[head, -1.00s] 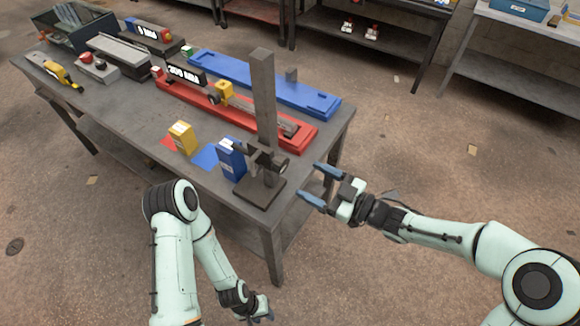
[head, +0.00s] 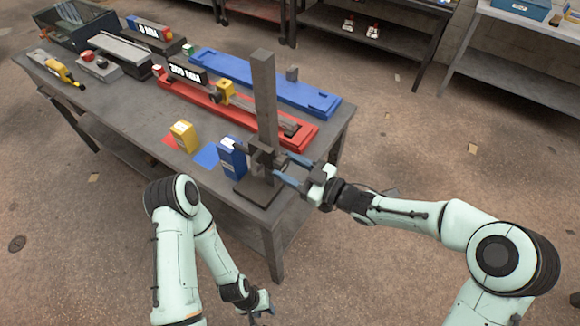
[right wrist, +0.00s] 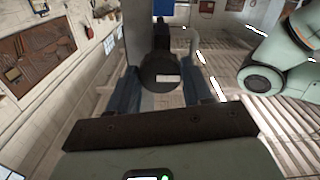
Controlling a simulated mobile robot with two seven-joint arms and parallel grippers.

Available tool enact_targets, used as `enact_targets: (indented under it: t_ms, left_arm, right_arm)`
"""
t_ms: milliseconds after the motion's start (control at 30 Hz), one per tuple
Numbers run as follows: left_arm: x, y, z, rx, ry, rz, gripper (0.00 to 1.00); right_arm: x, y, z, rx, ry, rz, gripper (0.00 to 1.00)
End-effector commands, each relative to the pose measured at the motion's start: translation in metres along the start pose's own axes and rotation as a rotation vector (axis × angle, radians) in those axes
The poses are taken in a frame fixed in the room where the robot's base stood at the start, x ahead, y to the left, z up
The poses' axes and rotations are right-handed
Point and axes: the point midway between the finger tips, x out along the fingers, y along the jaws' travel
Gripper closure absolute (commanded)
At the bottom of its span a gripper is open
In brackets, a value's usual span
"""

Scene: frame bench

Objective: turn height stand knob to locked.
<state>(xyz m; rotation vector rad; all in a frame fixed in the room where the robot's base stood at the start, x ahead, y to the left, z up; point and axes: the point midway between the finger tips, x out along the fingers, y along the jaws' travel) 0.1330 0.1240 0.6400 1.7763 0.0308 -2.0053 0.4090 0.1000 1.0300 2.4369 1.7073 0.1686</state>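The height stand (head: 264,95) is a tall grey post on a dark square base at the bench's front right corner. Its dark round knob (right wrist: 160,74) has a pale rectangular mark lying roughly level in the right wrist view. My right gripper (head: 284,168) is at the post's right side, fingers pointing at the stand. In the right wrist view, its blue fingers (right wrist: 160,90) are apart, one on each side of the knob; contact is not clear. In the head view the fingers partly hide the knob. My left gripper (head: 264,304) hangs low in front of the bench, its opening unclear.
A blue box (head: 232,158) stands close left of the stand, with a yellow box (head: 184,136) farther left. A red rail fixture (head: 225,112) and a blue one (head: 260,84) lie behind. Open floor lies right of the bench.

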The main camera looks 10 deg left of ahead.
Motion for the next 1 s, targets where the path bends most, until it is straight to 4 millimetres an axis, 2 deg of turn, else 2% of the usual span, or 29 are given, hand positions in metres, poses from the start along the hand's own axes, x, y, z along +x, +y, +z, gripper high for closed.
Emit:
enact_targets:
  t_ms: [267, 467, 1000]
  left_arm:
    - [-0.003, 0.001, -0.002, 0.001, 0.002, 0.001, 0.62]
    - [-0.011, 0.006, -0.007, 0.003, 0.01, 0.003, 0.62]
    - [-0.047, 0.03, -0.036, 0.017, 0.048, 0.017, 0.62]
  right_arm:
    - [0.0, 0.0, 0.0, 0.021, 0.0, 0.0, 0.8]
    - [0.0, 0.001, -0.001, 0.108, -0.001, 0.0, 0.8]
    - [0.0, 0.0, -0.002, 0.586, 0.0, -0.001, 0.8]
